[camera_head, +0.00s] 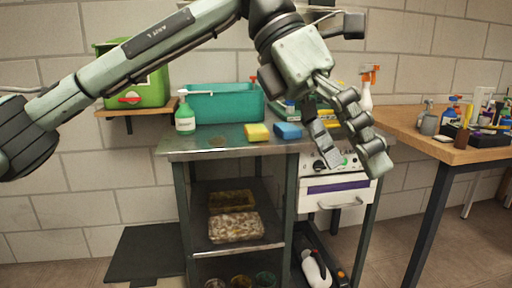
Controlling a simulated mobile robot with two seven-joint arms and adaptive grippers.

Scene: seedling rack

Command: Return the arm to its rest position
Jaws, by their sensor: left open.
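My left arm reaches across the upper part of the head view from the left edge. My left gripper (347,150) hangs at its end, fingers pointing down and to the right. The fingers are apart and nothing shows between them. In the picture it lies over the right part of the metal bench (235,147) and the white appliance (338,190); I cannot tell its exact distance from them. My right gripper does not show.
A green crate (152,90) sits on a left shelf. A wooden table (430,146) with bottles stands right.

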